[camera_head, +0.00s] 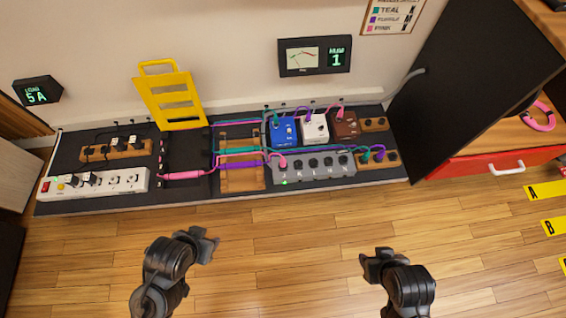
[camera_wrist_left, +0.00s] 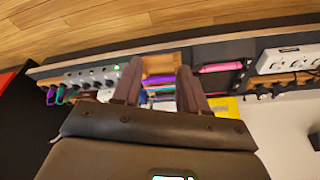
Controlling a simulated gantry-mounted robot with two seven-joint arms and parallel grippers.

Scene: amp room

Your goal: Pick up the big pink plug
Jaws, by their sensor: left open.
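The big pink plug (camera_head: 183,175) lies lengthwise on the dark board, left of the wooden cable rack, with a pink cable running right from it. In the left wrist view a pink plug (camera_wrist_left: 221,67) shows to the right of my fingers. My left gripper (camera_head: 208,244) is open and empty over the wooden floor, in front of the board and apart from the plug. Its two fingers (camera_wrist_left: 158,84) stand spread in the wrist view, with cables visible between them. My right gripper (camera_head: 371,264) hangs over the floor at right, away from the plug; its jaw gap is unclear.
A white power strip (camera_head: 108,183) lies left of the plug. The wooden rack (camera_head: 241,180), grey socket box (camera_head: 313,167) and pedals (camera_head: 283,131) lie right. A yellow stand (camera_head: 171,98) rises behind. A black panel (camera_head: 470,75) stands at right. The front floor is clear.

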